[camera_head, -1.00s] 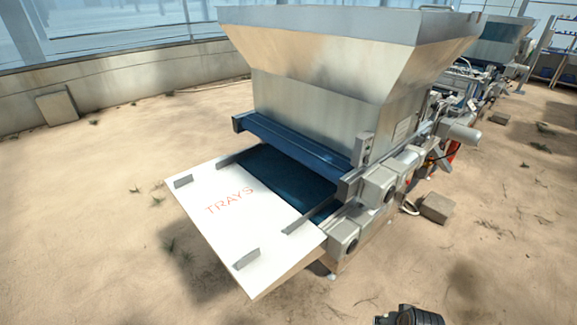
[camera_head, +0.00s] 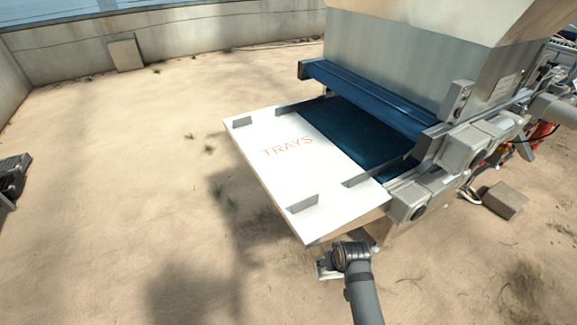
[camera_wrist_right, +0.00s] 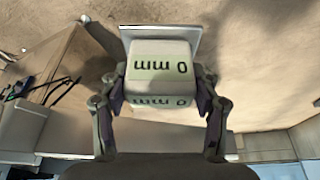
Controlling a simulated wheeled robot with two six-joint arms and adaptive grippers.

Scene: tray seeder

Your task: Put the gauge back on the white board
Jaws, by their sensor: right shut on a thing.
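The gauge (camera_wrist_right: 160,60) is a pale block with "0 mm" printed on two faces, upside down in the right wrist view, and a flat white plate at its far end. My right gripper (camera_wrist_right: 160,90) is shut on it from both sides. In the head view my right gripper (camera_head: 338,266) is just off the near corner of the white board, with a pale edge of the gauge (camera_head: 323,272) showing. The white board (camera_head: 260,160) reads "TRAYS" and looks empty apart from grey guides. A dark part at the left edge seems to be my left gripper (camera_head: 12,178); its fingers cannot be made out.
The board adjoins a blue belt (camera_head: 362,138) under the seeder's metal hopper (camera_head: 410,60). Grey guides (camera_head: 302,203) stand up from the board. Motor boxes (camera_head: 465,148) line the machine's right side. The sandy floor to the left is clear.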

